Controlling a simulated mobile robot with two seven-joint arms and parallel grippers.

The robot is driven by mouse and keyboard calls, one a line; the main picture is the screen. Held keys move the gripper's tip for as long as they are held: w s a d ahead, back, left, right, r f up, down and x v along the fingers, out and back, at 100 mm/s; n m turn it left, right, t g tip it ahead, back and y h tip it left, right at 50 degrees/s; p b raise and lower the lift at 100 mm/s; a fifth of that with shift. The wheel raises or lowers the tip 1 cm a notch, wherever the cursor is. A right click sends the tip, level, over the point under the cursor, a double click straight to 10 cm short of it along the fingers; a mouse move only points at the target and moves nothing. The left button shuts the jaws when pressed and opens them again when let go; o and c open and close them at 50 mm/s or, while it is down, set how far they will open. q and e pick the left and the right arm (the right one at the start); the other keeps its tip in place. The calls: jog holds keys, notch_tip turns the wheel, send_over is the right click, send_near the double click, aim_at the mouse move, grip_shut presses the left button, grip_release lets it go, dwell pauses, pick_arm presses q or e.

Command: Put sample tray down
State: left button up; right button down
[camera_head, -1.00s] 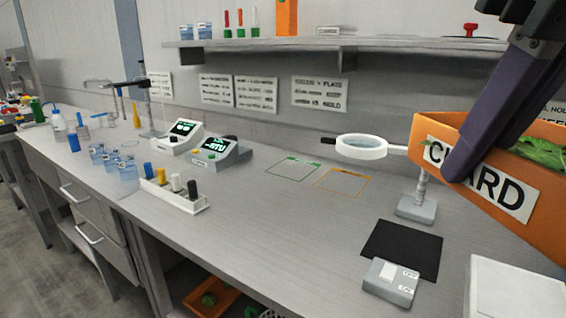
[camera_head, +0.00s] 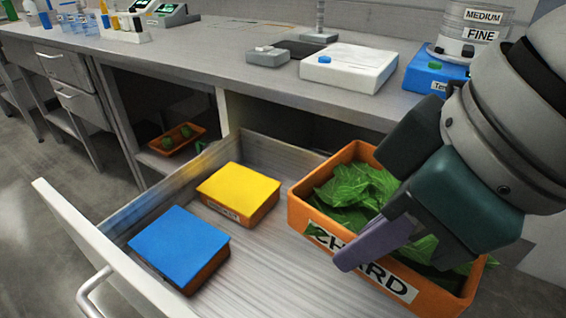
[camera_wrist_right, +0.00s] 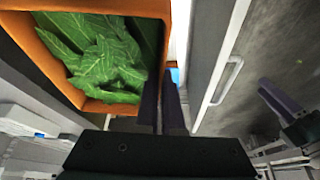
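The sample tray is an orange open box (camera_head: 296,211) labelled CHARD, filled with green leaves (camera_head: 355,188). It is at the right end of the open drawer (camera_head: 262,255); I cannot tell whether it touches the drawer floor. My right gripper (camera_head: 372,244) comes from the upper right, with a purple finger outside the labelled wall. In the right wrist view the tray (camera_wrist_right: 98,106) is left of the fingers (camera_wrist_right: 162,103), which are close together at its wall, apparently shut on it. My left gripper (camera_wrist_right: 283,104) shows at the right of that view; its opening is unclear.
A yellow-topped box (camera_head: 240,186) and a blue-topped box (camera_head: 178,242) sit in the drawer, left of the tray. The drawer floor between them and the tray is bare. The bench above holds a white scale (camera_head: 350,68) and a blue device (camera_head: 432,72) with sieves.

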jog(key=f+b, duration=0.3)
jog(key=f, duration=0.4)
jog(key=s+a+f+n+b, duration=0.1)
jog(key=f+b, duration=0.2)
jog(key=f, duration=0.5)
jog(key=a+f+n+b, duration=0.1)
jog(key=f+b, duration=0.2)
jog(key=f, duration=0.5)
jog(key=shift+s+a+g+y, duration=0.25)
jog(key=shift+s+g+y, duration=0.05)
notch_tip(320, 180, down, 5)
jog(key=shift+r+b, duration=0.1)
jog(key=shift+b, duration=1.1)
pick_arm(q)
notch_tip(320, 180, down, 13)
jog(key=shift+w, duration=0.15)
pick_arm(e)
jog(key=shift+r, duration=0.1)
pick_arm(q)
jog(key=shift+a+f, duration=0.1)
pick_arm(e)
jog(key=c, duration=1.5)
grip_release()
jog(key=o, duration=0.5)
jog(key=shift+c, duration=0.2)
